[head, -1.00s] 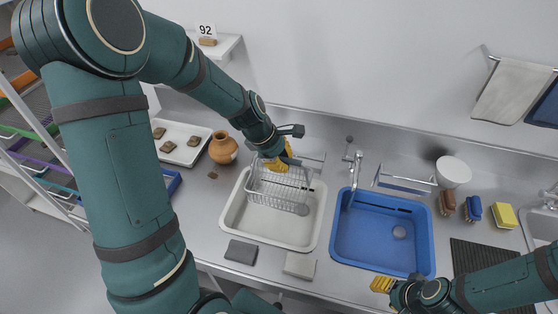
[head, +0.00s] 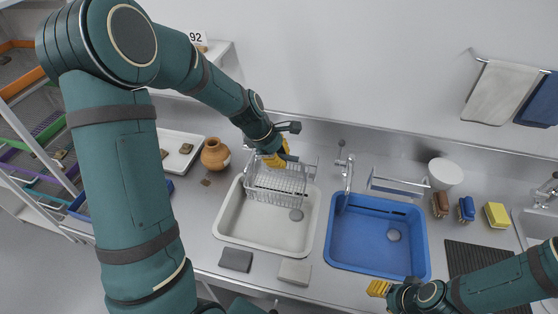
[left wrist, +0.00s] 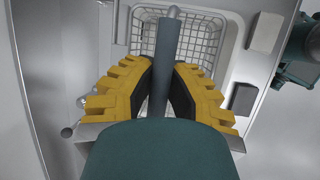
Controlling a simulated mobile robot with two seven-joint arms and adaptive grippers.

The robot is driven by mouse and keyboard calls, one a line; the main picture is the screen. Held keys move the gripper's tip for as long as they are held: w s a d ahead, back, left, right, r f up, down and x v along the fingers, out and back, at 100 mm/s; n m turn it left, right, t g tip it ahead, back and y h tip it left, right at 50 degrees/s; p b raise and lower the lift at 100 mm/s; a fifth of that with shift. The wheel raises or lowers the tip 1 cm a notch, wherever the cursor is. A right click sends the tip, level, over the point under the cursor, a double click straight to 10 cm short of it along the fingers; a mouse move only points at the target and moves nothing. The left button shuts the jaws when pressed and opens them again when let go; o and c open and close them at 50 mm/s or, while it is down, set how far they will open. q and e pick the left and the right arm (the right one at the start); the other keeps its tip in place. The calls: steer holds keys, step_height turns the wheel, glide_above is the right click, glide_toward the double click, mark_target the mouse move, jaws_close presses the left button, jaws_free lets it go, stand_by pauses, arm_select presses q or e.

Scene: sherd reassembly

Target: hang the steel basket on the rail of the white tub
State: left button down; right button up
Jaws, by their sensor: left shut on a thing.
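The steel basket (head: 277,186), a wire mesh box, hangs from my left gripper (head: 276,160) over the back part of the white tub (head: 221,222). In the left wrist view, my left gripper (left wrist: 161,88) is shut on a grey bar-like handle (left wrist: 165,58), with the basket mesh (left wrist: 200,38) below it. The white tub's rail is largely hidden behind the basket and gripper; I cannot tell whether the basket touches it. My right gripper (head: 378,288) is in front of the blue tub; its yellow fingers show, but their opening is unclear.
A blue tub (head: 375,238) with a tap (head: 347,175) and a back rail stands right of the white tub. A clay pot (head: 215,154) stands left of the basket. Two grey blocks (head: 236,260) (head: 294,272) lie in front. Brushes and a yellow sponge (head: 497,215) are far right.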

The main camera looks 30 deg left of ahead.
steer(key=shift+f, duration=0.2)
arm_select(q)
steer(key=shift+w+a+f+b, duration=0.2)
steer(key=shift+w+f+b, duration=0.35)
steer(key=shift+w+f, duration=0.25)
steer(key=shift+w+a+f+b, duration=0.2)
steer(key=shift+w+f+b, duration=0.4)
steer(key=shift+f, duration=0.25)
arm_select(e)
steer(key=shift+f, duration=0.95)
arm_select(q)
steer(key=shift+f, duration=0.1)
steer(key=c, duration=1)
jaws_free()
steer(key=shift+o, duration=0.2)
steer(key=v, duration=1.2)
